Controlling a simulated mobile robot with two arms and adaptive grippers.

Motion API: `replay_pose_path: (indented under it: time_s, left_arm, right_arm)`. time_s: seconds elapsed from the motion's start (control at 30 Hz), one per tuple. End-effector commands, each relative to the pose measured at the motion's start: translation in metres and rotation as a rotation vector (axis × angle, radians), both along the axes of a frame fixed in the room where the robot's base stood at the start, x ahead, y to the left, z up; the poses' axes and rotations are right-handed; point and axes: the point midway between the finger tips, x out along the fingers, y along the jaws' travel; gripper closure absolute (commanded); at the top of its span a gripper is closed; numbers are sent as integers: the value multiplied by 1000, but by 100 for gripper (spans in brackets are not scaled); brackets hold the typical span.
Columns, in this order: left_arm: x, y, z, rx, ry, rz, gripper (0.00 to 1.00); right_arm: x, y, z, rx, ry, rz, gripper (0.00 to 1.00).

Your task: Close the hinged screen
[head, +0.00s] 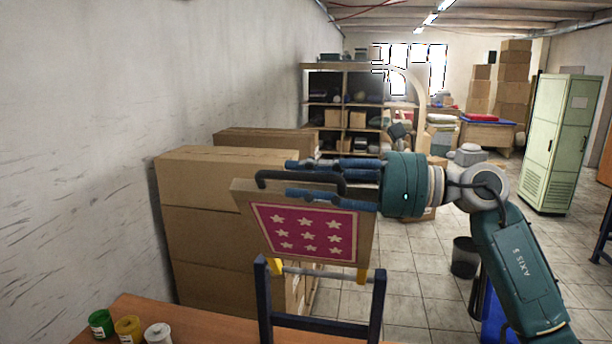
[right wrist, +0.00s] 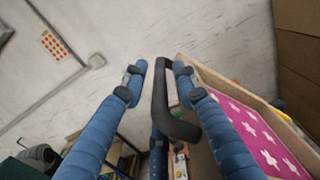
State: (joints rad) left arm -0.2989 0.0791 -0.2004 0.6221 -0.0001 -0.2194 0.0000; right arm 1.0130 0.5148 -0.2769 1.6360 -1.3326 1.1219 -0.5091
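The hinged screen (head: 248,213) is a wooden frame with a magenta panel and white stars. It stands raised and tilted above a dark blue frame (head: 264,305) with yellow brackets. It also shows at the right of the right wrist view (right wrist: 262,137). Its black handle (head: 300,175) is at the top edge. My right gripper (head: 290,179) has its blue fingers on both sides of the handle. In the right wrist view the handle (right wrist: 161,100) passes between the parted fingers (right wrist: 158,76), with a gap visible on the left. My left gripper is out of view.
Green (head: 101,323), yellow (head: 128,329) and white (head: 158,334) jars stand on the brown table (head: 205,322) at front left. Stacked cardboard boxes (head: 215,235) stand behind the screen. A dark bin (head: 464,258) stands on the tiled floor at right.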

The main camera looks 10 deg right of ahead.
Motion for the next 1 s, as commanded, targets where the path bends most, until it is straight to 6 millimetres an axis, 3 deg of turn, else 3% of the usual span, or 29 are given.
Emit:
replay_pose_path:
  time_s: [0.03,0.1,0.13,0.37,0.57,0.77,1.0]
  left_arm:
    - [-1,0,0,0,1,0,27]
    - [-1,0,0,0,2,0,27]
    - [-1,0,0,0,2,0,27]
    - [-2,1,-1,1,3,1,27]
    - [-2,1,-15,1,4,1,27]
    - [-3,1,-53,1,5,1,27]
    - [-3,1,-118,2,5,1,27]
  right_arm:
    - [0,0,0,0,0,0,85]
    - [0,0,0,-1,0,0,99]
    - [0,0,0,-1,0,-1,100]
    - [0,0,-1,-2,1,-1,100]
    - [-8,2,-11,-11,-22,0,100]
    - [-32,10,-36,-36,-94,-1,100]
    - [-76,24,-81,-80,-233,0,100]
